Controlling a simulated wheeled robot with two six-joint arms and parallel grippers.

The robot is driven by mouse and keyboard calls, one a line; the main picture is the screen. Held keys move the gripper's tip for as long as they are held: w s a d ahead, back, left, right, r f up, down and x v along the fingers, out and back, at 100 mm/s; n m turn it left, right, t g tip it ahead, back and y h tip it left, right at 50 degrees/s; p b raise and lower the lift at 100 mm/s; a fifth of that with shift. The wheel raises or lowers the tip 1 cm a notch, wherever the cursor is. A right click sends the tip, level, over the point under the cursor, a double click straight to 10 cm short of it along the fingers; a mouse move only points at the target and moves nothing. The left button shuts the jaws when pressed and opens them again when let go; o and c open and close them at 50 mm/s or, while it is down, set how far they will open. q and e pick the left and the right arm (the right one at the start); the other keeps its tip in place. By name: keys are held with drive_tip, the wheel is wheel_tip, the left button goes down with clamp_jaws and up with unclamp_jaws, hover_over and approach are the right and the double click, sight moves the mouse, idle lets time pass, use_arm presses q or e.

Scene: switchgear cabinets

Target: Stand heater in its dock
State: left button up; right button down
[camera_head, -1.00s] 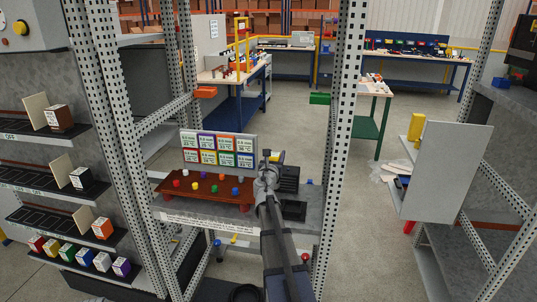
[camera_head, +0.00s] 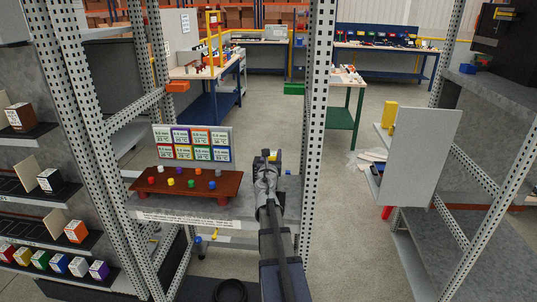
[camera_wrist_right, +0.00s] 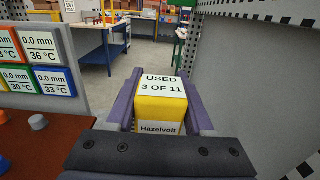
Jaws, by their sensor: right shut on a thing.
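My right gripper (camera_head: 268,157) reaches over the grey shelf at the right end of the red-brown peg board. It is shut on a yellow box, and the wrist view shows the box (camera_wrist_right: 160,103) upright between the purple fingers (camera_wrist_right: 160,100). The box's white label reads "USED 3 OF 11", with "Hazelvolt" on the face below. I cannot tell whether this box is the heater. Dark parts on the shelf by my right forearm are mostly hidden, so I cannot make out the dock. My left gripper is not in view.
The peg board (camera_head: 187,183) with coloured pegs stands left of my gripper, below a panel of temperature cards (camera_head: 192,143). A perforated post (camera_head: 317,120) rises close on the right. Shelves with small coloured boxes (camera_head: 58,263) are at left.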

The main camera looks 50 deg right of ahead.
drive_tip(key=shift+f, duration=0.1)
idle(0.4)
drive_tip(key=shift+f+b, duration=1.7)
drive_tip(key=shift+b, duration=0.15)
drive_tip(key=shift+f+b, duration=1.1)
drive_tip(key=shift+f, duration=0.05)
drive_tip(key=shift+c, duration=1)
unclamp_jaws()
drive_tip(key=shift+s, duration=0.1)
drive_tip(key=v, duration=0.7)
drive_tip(key=shift+s+a, duration=0.2)
drive_tip(key=shift+a, duration=0.15)
